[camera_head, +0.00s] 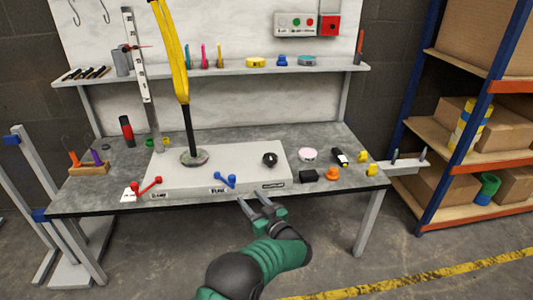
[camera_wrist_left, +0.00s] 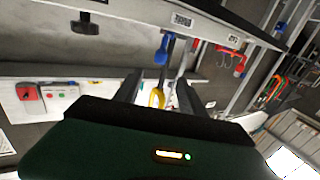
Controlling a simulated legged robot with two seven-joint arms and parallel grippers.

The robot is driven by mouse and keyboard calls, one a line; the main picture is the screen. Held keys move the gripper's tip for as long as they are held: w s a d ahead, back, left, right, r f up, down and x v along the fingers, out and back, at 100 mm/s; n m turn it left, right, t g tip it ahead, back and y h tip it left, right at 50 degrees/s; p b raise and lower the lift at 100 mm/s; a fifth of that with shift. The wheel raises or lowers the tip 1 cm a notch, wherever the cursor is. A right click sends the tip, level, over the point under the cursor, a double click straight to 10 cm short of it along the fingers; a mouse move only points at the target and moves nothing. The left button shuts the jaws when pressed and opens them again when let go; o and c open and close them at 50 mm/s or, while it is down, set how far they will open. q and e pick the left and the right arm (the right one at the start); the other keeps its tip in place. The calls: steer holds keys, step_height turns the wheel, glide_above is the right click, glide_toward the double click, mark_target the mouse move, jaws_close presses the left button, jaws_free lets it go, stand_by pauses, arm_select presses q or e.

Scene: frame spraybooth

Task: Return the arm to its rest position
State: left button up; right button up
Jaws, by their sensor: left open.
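My left arm (camera_head: 268,257) comes in from the bottom of the head view, with green and dark segments. Its gripper (camera_head: 262,205) is at the front edge of the workbench (camera_head: 330,185), with its two fingers apart and nothing seen between them. A blue lever (camera_head: 226,180) sits on the pale base plate (camera_head: 200,172) just beyond the fingertips, apart from them in the head view. In the left wrist view the open fingers (camera_wrist_left: 160,88) point toward the bench edge, and the blue lever (camera_wrist_left: 161,48) shows beyond them. My right gripper is not in view.
A red lever (camera_head: 146,187) sits on the plate's left. A yellow frame (camera_head: 173,50) stands on a post at the plate. Small parts lie at the bench's right, including an orange knob (camera_head: 332,174). A shelf rack (camera_head: 425,120) stands right. The floor before the bench is clear.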

arm_select(q)
step_height(320, 180, up, 4)
steer(key=w+d+m+t+h, duration=0.1)
steer(key=w+d+m+h, duration=0.1)
steer(key=m+h, duration=0.35)
steer(key=s+a+f+m+g+h, duration=0.1)
steer(key=s+a+f+g+h, duration=0.2)
steer(key=s, duration=1)
steer(key=s+a+f+m+g+h, duration=0.1)
steer(key=s+a+f+g, duration=0.3)
steer(key=s, duration=1)
steer(key=s+a+f+m+g+h, duration=0.1)
steer(key=s+a+f+g+h, duration=0.3)
steer(key=s, duration=0.9)
step_height(320, 180, up, 31)
steer(key=d+g+y+p, duration=0.1)
steer(key=y+p, duration=0.1)
steer(key=p, duration=2.8)
steer(key=shift+w+d, duration=0.3)
steer(key=shift+w, duration=0.05)
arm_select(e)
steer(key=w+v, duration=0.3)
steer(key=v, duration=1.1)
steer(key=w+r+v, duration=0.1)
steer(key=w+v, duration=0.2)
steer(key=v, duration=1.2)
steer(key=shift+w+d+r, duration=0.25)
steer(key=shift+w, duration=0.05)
